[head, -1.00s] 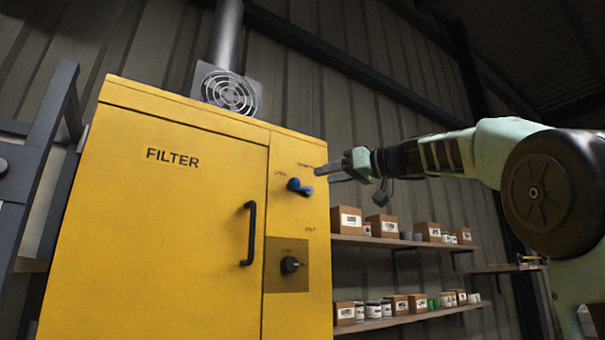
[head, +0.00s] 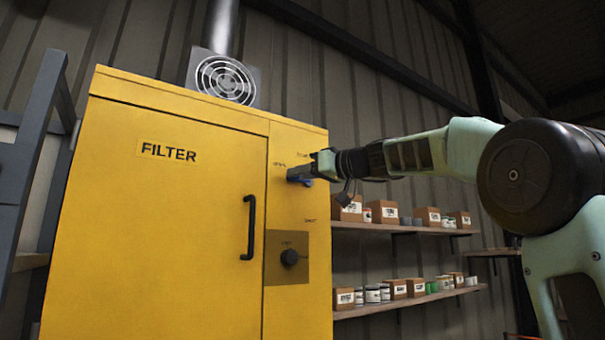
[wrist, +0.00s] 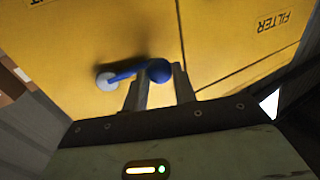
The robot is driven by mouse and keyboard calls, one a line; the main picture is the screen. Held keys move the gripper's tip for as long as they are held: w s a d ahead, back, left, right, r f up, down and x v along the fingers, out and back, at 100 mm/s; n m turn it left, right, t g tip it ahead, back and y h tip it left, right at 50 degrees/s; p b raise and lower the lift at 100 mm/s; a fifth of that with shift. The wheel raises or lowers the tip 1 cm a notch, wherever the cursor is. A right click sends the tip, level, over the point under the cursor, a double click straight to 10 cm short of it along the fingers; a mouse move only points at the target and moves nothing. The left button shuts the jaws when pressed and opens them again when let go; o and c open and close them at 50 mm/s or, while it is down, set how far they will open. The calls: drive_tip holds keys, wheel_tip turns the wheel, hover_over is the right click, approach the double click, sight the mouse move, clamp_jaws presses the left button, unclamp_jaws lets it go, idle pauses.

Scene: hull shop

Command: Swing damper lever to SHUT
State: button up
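The blue damper lever (head: 299,175) is on the right front of the yellow filter cabinet (head: 200,230). It points left from its pivot, towards a small label that looks like OPEN. Another label (head: 309,220), perhaps SHUT, is below it. In the wrist view the lever (wrist: 130,72) runs from a grey round hub (wrist: 106,81) to a ball knob (wrist: 158,70). My gripper (wrist: 160,84) has one finger on each side of the knob, close to it; whether they press on it I cannot tell. In the head view my gripper (head: 311,173) partly covers the lever.
A black dial (head: 289,258) on a brownish plate is below the lever. A black door handle (head: 250,228) stands out to the left. Shelves (head: 400,229) with boxes and cans are right of the cabinet. A round vent grille (head: 226,78) and duct are above.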

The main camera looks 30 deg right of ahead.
clamp_jaws()
drive_tip(key=shift+f, duration=0.15)
drive_tip(key=f+n+b, duration=0.1)
drive_tip(key=b, duration=0.1)
drive_tip(key=n+g+b, duration=0.1)
drive_tip(key=n, duration=0.1)
drive_tip(key=shift+f+h+b, duration=0.3)
drive_tip(key=shift+f+b, duration=0.05)
drive_tip(key=shift+f, duration=0.05)
drive_tip(key=shift+w+d+f+n+g+h+b, duration=0.1)
drive_tip(key=shift+d+f+n+g+h+b, duration=0.25)
drive_tip(key=shift+d+f+n+h+b, duration=0.95)
drive_tip(key=shift+s+d+f+n+g+h+p, duration=0.1)
drive_tip(key=shift+d+n+g+h, duration=0.55)
drive_tip(key=shift+n, duration=1.6)
drive_tip(key=shift+w+d+f+n+h+b, duration=0.1)
drive_tip(key=shift+d+f+n+h+b, duration=0.55)
drive_tip(key=shift+n+h, duration=0.85)
drive_tip(key=shift+d+n+y, duration=0.1)
drive_tip(key=shift+n+y, duration=0.15)
drive_tip(key=shift+n, duration=0.1)
